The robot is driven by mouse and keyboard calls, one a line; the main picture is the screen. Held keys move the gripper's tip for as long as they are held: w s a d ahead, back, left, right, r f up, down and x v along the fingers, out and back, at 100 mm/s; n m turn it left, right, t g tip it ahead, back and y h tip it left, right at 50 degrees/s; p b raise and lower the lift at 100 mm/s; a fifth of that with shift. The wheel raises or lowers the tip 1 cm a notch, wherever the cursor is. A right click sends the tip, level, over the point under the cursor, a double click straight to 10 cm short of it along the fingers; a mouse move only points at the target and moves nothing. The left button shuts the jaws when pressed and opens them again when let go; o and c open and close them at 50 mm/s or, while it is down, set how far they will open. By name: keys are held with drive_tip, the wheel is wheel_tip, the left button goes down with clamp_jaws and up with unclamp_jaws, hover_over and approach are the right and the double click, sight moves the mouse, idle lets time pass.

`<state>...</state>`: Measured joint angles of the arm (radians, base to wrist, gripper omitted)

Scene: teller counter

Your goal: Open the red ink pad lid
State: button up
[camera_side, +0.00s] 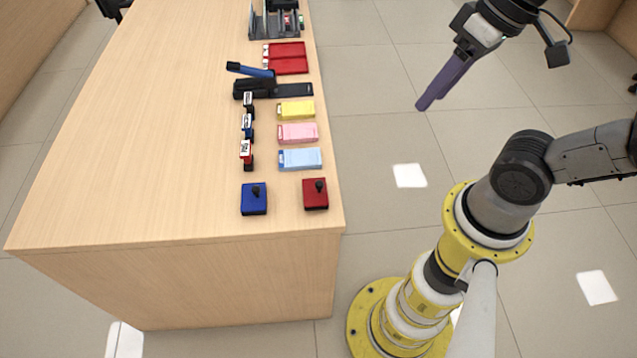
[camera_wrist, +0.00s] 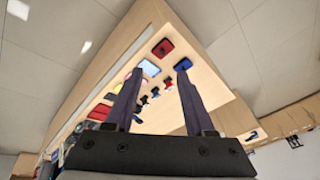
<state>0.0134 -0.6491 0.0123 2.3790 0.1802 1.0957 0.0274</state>
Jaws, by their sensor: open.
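The red ink pad (camera_side: 315,195) sits near the front right corner of the counter. Its lid is on, with a dark knob on top. The red ink pad also shows in the wrist view (camera_wrist: 163,48), beyond my fingers. A blue ink pad (camera_side: 253,200) with a similar knob sits to its left; it shows in the wrist view too (camera_wrist: 183,64). My gripper (camera_side: 424,106) is raised in the air right of the counter, well apart from both pads. In the wrist view its two fingers (camera_wrist: 157,76) are spread with nothing between them.
Behind the pads on the counter (camera_side: 140,170) are light blue (camera_side: 302,159), pink (camera_side: 298,133) and yellow (camera_side: 296,110) packs, a column of stamps (camera_side: 246,150), a black device with a blue handle (camera_side: 256,88) and red trays (camera_side: 288,66). The counter's left half is clear.

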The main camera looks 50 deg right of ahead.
sight(319, 183)
drive_tip(key=w+f+m+g+y, duration=0.4)
drive_tip(key=w+f+y, duration=0.1)
drive_tip(key=w, duration=0.4)
drive_tip(key=w+f+m+g+y, duration=0.3)
drive_tip(key=w+f+m+y, duration=0.15)
drive_tip(key=w, duration=0.45)
drive_tip(key=d+f+m+t+y, duration=0.2)
drive_tip(key=d+f+m+y, duration=0.15)
drive_tip(key=f, duration=0.75)
drive_tip(key=d+f+m+t+y, duration=0.1)
drive_tip(key=d+f+m+y, duration=0.3)
drive_tip(key=f, duration=0.6)
drive_tip(key=shift+m+h, duration=0.4)
drive_tip(key=a, duration=0.9)
drive_tip(key=s+a, duration=0.1)
drive_tip(key=a, duration=0.3)
drive_tip(key=shift+a, duration=0.4)
drive_tip(key=shift+c, duration=0.2)
clamp_jaws()
